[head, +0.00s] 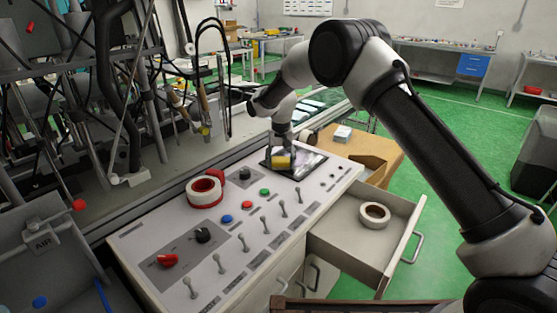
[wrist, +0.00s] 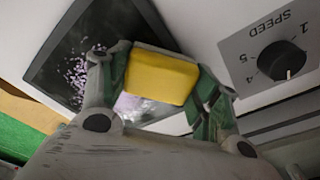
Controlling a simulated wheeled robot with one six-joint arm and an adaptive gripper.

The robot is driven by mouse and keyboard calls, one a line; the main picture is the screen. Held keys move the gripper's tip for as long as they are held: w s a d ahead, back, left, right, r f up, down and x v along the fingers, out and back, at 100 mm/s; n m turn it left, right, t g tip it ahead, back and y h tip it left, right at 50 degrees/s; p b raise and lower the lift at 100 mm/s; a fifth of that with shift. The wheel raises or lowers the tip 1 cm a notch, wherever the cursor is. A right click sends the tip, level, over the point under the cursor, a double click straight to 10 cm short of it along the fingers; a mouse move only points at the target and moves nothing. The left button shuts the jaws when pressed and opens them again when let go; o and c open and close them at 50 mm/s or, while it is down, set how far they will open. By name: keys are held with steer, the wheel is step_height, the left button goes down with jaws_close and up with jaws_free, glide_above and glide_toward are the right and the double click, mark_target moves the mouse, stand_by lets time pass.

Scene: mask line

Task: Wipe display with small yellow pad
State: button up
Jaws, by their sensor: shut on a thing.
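The small yellow pad (head: 281,162) is held between the fingers of my gripper (head: 282,154), at the display. In the wrist view the yellow pad (wrist: 162,76) sits between the two green-tipped fingers of my gripper (wrist: 162,82). My gripper hides part of the screen.
The panel (head: 215,265) carries several switches, buttons and knobs; a speed knob (wrist: 284,60) is beside the gripper. An open drawer (head: 345,243) at right holds another tape roll (head: 374,215). Machinery stands behind at left.

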mark_target(288, 163)
steer(key=shift+w+d+f, duration=0.1)
steer(key=shift+w+d, duration=1.35)
steer(key=shift+w, duration=0.55)
steer(key=shift+w+d, duration=1.5)
steer(key=shift+w, duration=0.55)
steer(key=shift+w+d+f, duration=0.1)
steer(key=shift+w+d, duration=1.35)
steer(key=shift+w, duration=0.55)
steer(key=shift+d+r, duration=0.1)
steer(key=shift+d, duration=0.05)
